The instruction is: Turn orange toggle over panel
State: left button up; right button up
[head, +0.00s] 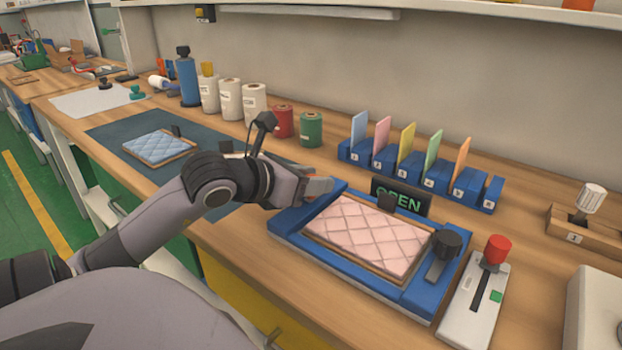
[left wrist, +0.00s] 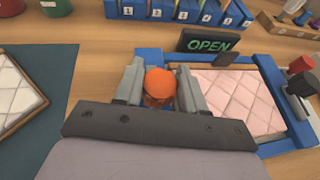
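An orange toggle knob (left wrist: 160,83) shows in the left wrist view at the left edge of the blue panel frame (left wrist: 270,85). My left gripper (left wrist: 160,75) is open around it, one finger on each side. I cannot tell whether the fingers touch it. In the head view, the left gripper (head: 315,188) is at the frame's upper left corner and mostly hides the toggle. A pink quilted panel (head: 365,238) lies in the blue frame (head: 290,245). A dark sign (head: 400,196) behind the frame reads OPEN. My right gripper is not in view.
A black knob (head: 447,243) stands on the frame's right side. Right of it is a red-knobbed lever box (head: 478,300). Behind are numbered blue holders (head: 415,178) with coloured cards. A light blue quilted pad (head: 158,147) lies on a dark mat (head: 110,127) at left.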

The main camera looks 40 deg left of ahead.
pick_arm(q)
jog(key=c, duration=0.3)
